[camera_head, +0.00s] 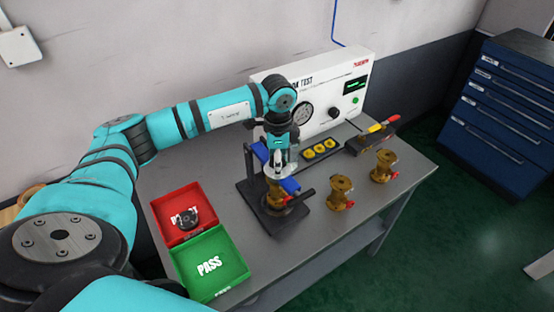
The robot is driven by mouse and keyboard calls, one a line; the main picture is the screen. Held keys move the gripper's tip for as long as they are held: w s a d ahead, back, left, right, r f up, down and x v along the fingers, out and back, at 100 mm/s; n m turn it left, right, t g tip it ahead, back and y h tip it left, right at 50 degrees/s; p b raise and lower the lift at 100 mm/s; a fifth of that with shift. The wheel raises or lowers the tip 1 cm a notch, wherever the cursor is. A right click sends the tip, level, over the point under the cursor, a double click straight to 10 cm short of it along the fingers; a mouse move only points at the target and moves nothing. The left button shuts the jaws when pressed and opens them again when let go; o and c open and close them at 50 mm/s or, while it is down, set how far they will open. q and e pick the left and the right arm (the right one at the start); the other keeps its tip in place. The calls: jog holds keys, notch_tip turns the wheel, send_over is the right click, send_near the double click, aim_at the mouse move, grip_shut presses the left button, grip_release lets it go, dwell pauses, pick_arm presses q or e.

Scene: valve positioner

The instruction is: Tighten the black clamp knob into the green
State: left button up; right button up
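My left gripper (278,166) points down over the black clamp fixture (246,200) in the middle of the table. It covers the fixture's top, so I cannot make out a clamp knob there or tell whether the fingers are shut on one. Blue jaw pieces (290,186) show beside the gripper. A brass valve body (275,198) sits in the fixture below it. A black bar (303,198) sticks out at the fixture's right. I cannot make out a green mark on the fixture. My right gripper is out of view.
A white test box (312,130) with a gauge (303,114) and a black knob (334,113) stands behind. Two brass valves (341,193) (383,167) stand right. A yellow-parts tray (321,150), red tray (165,204) and green PASS tray (185,272) flank the fixture.

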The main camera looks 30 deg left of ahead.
pick_arm(q)
jog(key=shift+f, duration=0.1)
grip_shut()
jog(key=shift+f+m+b, duration=0.1)
jog(key=shift+m+b, duration=0.3)
jog(key=shift+m, duration=0.6)
jog(key=m+b, duration=0.1)
jog(key=m, duration=0.3)
jog(key=shift+s+m, duration=0.1)
jog(key=shift+m, duration=0.2)
jog(key=m+b, duration=0.1)
jog(key=m, duration=0.6)
jog(key=shift+b, duration=0.4)
jog(key=o, duration=1.1)
grip_release()
jog(key=shift+o, duration=0.2)
